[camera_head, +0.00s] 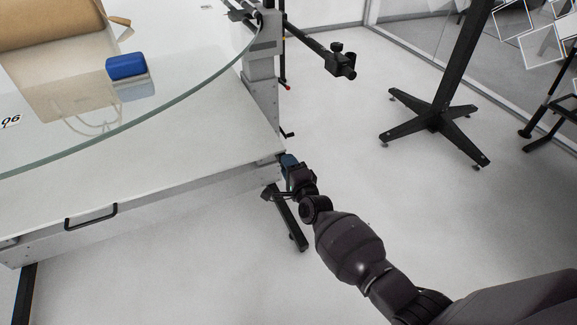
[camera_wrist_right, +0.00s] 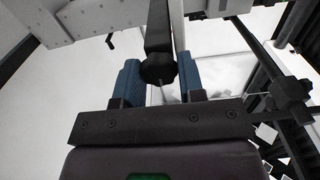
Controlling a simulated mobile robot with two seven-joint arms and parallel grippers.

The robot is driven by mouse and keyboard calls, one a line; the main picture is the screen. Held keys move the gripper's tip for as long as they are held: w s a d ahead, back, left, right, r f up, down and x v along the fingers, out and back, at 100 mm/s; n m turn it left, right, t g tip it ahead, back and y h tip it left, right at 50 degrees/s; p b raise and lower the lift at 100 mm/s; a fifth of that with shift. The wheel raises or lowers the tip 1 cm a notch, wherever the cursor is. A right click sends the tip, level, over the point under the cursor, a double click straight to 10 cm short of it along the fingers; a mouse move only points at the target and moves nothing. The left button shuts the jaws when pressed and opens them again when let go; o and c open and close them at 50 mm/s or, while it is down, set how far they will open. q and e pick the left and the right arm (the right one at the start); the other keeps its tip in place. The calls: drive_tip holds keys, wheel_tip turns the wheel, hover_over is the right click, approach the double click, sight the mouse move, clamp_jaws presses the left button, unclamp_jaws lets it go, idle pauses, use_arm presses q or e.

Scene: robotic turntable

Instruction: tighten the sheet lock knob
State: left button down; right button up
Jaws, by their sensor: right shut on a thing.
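My right gripper (camera_head: 289,161) reaches the lower corner of the turntable's frame in the head view. In the right wrist view its two blue fingers (camera_wrist_right: 160,78) stand on either side of a black knob (camera_wrist_right: 157,70), shut on it. The knob sits at the end of a dark bar and looks like the sheet lock knob. In the head view the gripper and arm hide it. How far the knob is turned cannot be told. My left gripper is not in view.
The turntable has a glass top (camera_head: 185,85) above a white panel (camera_head: 150,160) with a black handle (camera_head: 91,217). A black stand (camera_head: 437,115) is at right. Floor between is clear.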

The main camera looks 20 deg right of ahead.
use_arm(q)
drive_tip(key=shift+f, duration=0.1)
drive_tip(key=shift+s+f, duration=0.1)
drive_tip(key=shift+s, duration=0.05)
use_arm(e)
drive_tip(key=o, duration=0.9)
use_arm(q)
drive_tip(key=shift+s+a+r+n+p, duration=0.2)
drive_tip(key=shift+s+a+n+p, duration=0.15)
drive_tip(key=shift+p, duration=0.85)
use_arm(e)
drive_tip(key=s, duration=1)
drive_tip(key=shift+s+d, duration=0.15)
drive_tip(key=shift+s, duration=0.25)
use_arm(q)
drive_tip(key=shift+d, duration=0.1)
